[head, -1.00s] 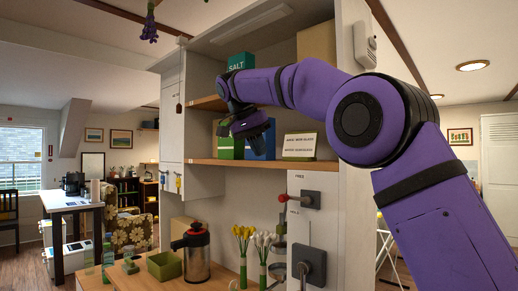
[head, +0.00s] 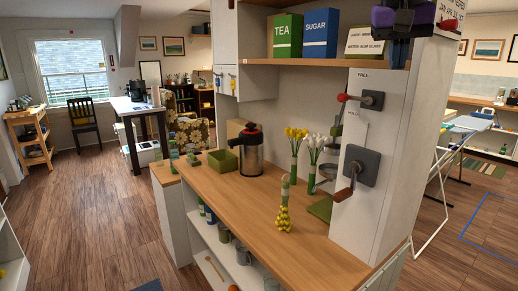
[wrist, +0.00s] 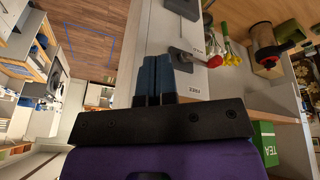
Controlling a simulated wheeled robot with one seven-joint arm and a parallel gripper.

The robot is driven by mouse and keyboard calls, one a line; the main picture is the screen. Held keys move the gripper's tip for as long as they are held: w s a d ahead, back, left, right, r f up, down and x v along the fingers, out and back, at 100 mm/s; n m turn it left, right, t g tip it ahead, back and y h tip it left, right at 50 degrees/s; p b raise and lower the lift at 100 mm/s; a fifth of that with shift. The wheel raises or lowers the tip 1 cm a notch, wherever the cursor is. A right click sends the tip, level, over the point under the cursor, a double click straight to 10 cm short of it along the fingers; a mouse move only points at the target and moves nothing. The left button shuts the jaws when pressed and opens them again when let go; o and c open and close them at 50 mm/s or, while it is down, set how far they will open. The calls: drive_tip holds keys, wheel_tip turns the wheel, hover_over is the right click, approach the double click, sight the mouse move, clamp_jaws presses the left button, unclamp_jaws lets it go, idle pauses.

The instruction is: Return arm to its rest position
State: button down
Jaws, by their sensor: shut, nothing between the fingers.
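My gripper (wrist: 164,62) shows in the wrist view with its two blue fingers side by side, shut and empty. In the head view my gripper (head: 389,58) is at the top right, fingers pointing down, with only a little of the purple arm in the picture. It hangs in front of the upper right of the cabinet, right of the cream sign box (head: 366,42) and above the lever panel (head: 375,85). I cannot tell whether it touches either. Most of the arm is outside the head view.
A shelf (head: 290,61) holds a green TEA box (head: 285,37) and a blue SUGAR box (head: 320,33). The counter (head: 235,193) bears a flask (head: 249,152) and flowers (head: 297,135). The wooden floor (head: 75,210) at left is clear.

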drive_tip(key=s+d+f+n+t+y, duration=0.2)
drive_tip(key=s+d+f+n, duration=0.1)
drive_tip(key=s+f, duration=1.5)
drive_tip(key=s+d, duration=0.1)
drive_tip(key=s, duration=0.3)
drive_tip(key=shift+f, duration=0.35)
drive_tip(key=shift+d, duration=0.1)
